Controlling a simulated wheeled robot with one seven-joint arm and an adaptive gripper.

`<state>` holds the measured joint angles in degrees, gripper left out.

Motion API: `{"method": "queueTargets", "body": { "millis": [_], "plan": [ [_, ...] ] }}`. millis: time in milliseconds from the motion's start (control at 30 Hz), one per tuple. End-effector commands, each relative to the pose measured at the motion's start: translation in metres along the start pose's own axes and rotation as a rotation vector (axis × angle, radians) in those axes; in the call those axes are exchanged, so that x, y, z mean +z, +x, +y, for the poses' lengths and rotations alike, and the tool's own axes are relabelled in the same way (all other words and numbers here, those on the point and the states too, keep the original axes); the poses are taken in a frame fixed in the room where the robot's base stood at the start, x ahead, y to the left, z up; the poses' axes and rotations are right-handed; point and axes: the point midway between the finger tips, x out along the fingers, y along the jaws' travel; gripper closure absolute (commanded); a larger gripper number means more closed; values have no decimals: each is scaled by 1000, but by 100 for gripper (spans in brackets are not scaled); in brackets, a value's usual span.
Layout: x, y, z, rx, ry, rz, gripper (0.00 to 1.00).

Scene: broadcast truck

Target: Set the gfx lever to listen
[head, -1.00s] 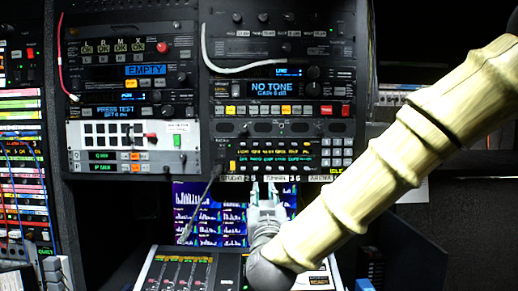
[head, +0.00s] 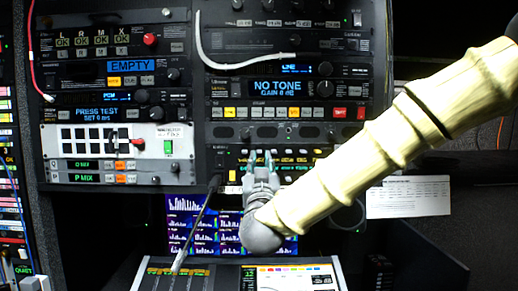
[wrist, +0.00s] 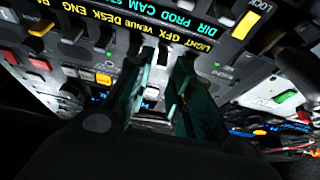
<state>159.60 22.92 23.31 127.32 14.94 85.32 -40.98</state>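The intercom panel (head: 232,160) is a dark strip of small levers under lit yellow labels, low in the rack. In the wrist view the lower label strip (wrist: 128,22) reads LIGHT, GFX, VENUE, DESK, ENG. The gfx lever (wrist: 163,54) appears as a small pale lever below the GFX label, between my fingers; its exact position is hard to read. My gripper (head: 260,154) is in front of this panel, its fingertips over the lower lever row. In the wrist view my gripper (wrist: 166,62) has its two dark green fingers apart, with a gap between them.
Neighbouring levers (wrist: 108,45) stand close on both sides of my fingers. A grey gooseneck microphone (head: 197,222) rises left of my gripper. Monitors (head: 190,222) and a mixing desk (head: 215,278) lie below. A white cable (head: 215,62) hangs above.

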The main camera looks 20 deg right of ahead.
Motion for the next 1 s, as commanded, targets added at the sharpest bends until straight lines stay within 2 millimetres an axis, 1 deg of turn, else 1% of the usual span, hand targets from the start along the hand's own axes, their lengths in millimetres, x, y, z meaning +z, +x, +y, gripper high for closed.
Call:
{"method": "queueTargets", "body": {
  "millis": [33, 100, 300, 433, 733, 767, 800, 867, 1000],
  "plan": [
    [-3, 10, 0, 0, 1, -1, 78],
    [-3, 20, 0, 0, 0, -1, 78],
    [-1, 40, -2, -3, 0, 0, 78],
    [0, 46, -3, -3, 0, 0, 78],
    [0, 47, -4, -5, 0, 0, 78],
    [0, 47, -4, -5, 0, 0, 81],
    [0, 47, -4, -5, 0, 0, 89],
    [0, 47, -4, -5, 0, 0, 100],
    [0, 47, -4, -5, 0, -1, 100]
  ]
}}
